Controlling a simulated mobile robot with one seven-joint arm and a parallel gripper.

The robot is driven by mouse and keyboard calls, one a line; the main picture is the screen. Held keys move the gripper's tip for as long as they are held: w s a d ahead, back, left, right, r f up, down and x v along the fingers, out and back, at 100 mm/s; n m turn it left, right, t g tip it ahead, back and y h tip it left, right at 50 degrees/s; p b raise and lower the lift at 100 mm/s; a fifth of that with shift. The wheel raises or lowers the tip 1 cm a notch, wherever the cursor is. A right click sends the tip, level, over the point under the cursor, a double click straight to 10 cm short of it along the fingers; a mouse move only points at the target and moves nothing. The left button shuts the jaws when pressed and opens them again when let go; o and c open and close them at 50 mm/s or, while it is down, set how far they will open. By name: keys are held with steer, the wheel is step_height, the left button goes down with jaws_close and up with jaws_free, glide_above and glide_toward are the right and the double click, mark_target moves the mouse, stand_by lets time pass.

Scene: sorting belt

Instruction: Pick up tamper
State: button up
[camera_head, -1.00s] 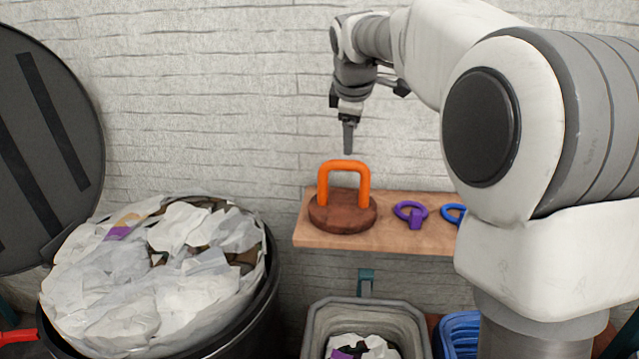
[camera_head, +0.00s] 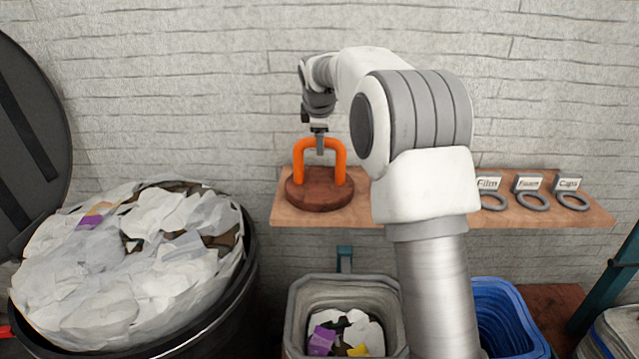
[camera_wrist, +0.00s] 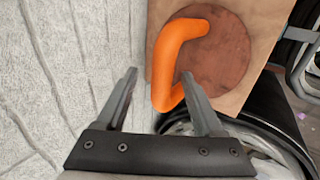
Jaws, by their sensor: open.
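The tamper is a round brown wooden disc with an orange arched handle (camera_head: 340,160), standing upright on the left end of a wooden wall shelf (camera_head: 540,212). My gripper (camera_head: 320,150) is at the top of the handle in the head view. In the wrist view my gripper (camera_wrist: 158,92) has its two fingers apart, with nothing held between them. The orange handle (camera_wrist: 172,62) reaches toward the right finger, and its near end lies close to that finger. I cannot tell whether they touch. The brown disc (camera_wrist: 222,55) lies beyond the handle.
Grey rings with label cards (camera_head: 532,201) stand on the shelf's right part. A large black bin (camera_head: 235,285) heaped with paper is at the left. A grey bin (camera_head: 300,310) and a blue bin (camera_head: 505,315) stand below the shelf. The brick wall (camera_wrist: 55,70) is close to my fingers.

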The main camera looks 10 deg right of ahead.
steer(key=shift+x, duration=2.75)
steer(key=shift+s+d, duration=0.15)
steer(key=shift+c, duration=0.2)
jaws_close()
steer(key=shift+r, duration=0.15)
